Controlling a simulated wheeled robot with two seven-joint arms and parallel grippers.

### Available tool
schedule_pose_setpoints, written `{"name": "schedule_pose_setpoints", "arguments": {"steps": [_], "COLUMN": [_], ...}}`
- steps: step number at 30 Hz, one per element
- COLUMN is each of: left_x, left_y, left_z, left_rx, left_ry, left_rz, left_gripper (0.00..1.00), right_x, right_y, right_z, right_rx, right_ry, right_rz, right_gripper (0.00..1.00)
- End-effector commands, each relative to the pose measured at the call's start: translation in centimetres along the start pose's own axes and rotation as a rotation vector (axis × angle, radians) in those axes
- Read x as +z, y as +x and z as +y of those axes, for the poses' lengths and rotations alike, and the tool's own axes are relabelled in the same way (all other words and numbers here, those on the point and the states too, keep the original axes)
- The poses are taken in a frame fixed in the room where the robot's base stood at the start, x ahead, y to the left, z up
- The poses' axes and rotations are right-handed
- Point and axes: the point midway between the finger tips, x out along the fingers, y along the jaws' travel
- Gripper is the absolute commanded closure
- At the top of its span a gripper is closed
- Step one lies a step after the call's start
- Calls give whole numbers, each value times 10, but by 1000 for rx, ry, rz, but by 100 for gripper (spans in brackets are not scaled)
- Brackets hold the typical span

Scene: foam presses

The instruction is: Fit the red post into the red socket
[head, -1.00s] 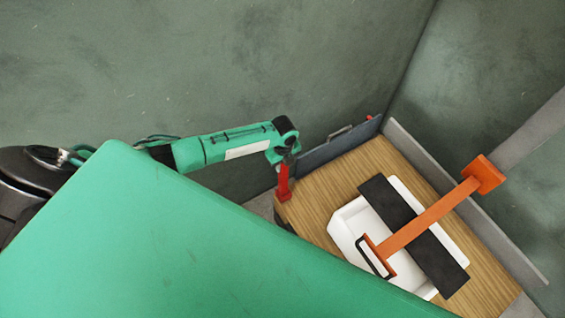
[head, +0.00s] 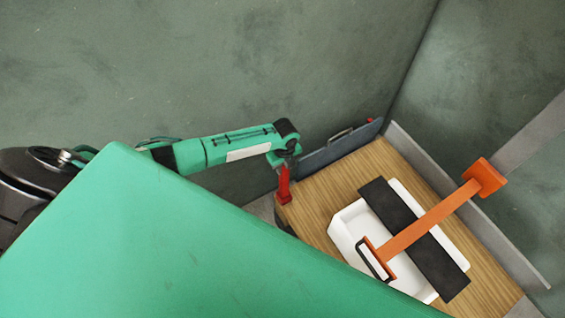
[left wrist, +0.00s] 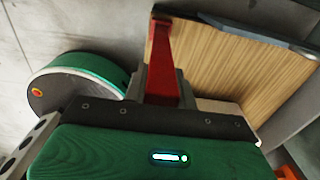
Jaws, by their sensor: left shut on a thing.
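A red post (head: 284,186) hangs below my left gripper (head: 287,166), over the left corner of the wood-topped table. My left gripper is shut on it; the fingers are small and partly hidden. In the left wrist view the red post (left wrist: 162,65) reaches from the gripper toward the table corner, and I cannot tell whether its far end touches anything. A small red piece (head: 369,118) shows at the far end of the blue-grey side panel; I cannot tell whether it is the red socket. My right gripper is not in view.
A white tray (head: 345,232) lies on the wooden table (head: 318,199), with a black bar (head: 402,222) across it. An orange arm (head: 432,219) with a black handle crosses above. A blue-grey panel (head: 322,152) and a grey rail (head: 470,228) edge the table.

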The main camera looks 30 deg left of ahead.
Motion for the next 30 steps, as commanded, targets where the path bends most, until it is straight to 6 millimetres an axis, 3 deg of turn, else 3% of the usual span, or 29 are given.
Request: {"name": "schedule_pose_setpoints", "arguments": {"steps": [30], "left_x": [0], "left_y": [-39], "left_z": [-1], "left_rx": [-2], "left_ry": [0], "left_rz": [0], "left_gripper": [100], "right_x": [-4], "right_y": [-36], "right_z": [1], "right_rx": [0], "right_ry": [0], "right_rz": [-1], "right_gripper": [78]}}
